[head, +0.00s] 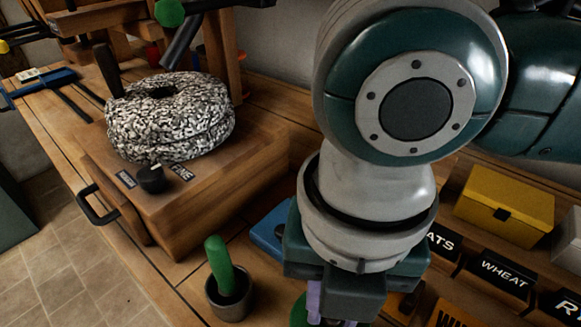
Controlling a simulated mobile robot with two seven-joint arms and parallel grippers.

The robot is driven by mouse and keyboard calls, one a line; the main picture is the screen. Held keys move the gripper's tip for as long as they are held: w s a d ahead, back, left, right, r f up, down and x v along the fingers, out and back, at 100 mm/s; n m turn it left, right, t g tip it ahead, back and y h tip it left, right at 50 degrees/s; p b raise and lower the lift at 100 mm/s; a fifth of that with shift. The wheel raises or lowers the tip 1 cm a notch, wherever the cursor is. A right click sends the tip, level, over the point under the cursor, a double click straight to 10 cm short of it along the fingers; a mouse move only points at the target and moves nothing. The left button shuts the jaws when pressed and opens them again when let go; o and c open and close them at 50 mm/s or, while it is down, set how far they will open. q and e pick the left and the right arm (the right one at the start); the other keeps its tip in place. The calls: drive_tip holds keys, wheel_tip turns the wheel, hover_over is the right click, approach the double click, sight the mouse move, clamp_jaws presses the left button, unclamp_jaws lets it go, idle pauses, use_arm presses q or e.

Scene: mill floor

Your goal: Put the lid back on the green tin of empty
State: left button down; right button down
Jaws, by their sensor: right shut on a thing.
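My right gripper (330,316) comes down from the right at the bottom edge of the head view, its dark body above two pale purple fingers. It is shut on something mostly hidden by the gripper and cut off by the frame. A green edge (299,311) shows beside the left finger; it appears to be the lid, but I cannot tell it surely from the green tin. No whole tin is visible. My left gripper is not in view.
A grey cup with a green-handled tool (220,266) stands left of the gripper. Behind are a blue object (268,232) and a wooden mill with a speckled stone (170,115). A yellow box (503,205) and labelled WHEAT bin (503,273) stand right.

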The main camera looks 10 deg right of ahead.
drive_tip(key=shift+r+p, duration=0.1)
drive_tip(key=shift+p, duration=0.25)
drive_tip(key=shift+p, duration=0.35)
idle(0.6)
drive_tip(key=shift+f, duration=0.25)
idle(0.8)
drive_tip(key=shift+p, duration=0.55)
idle(0.4)
drive_tip(key=shift+c, duration=0.8)
unclamp_jaws()
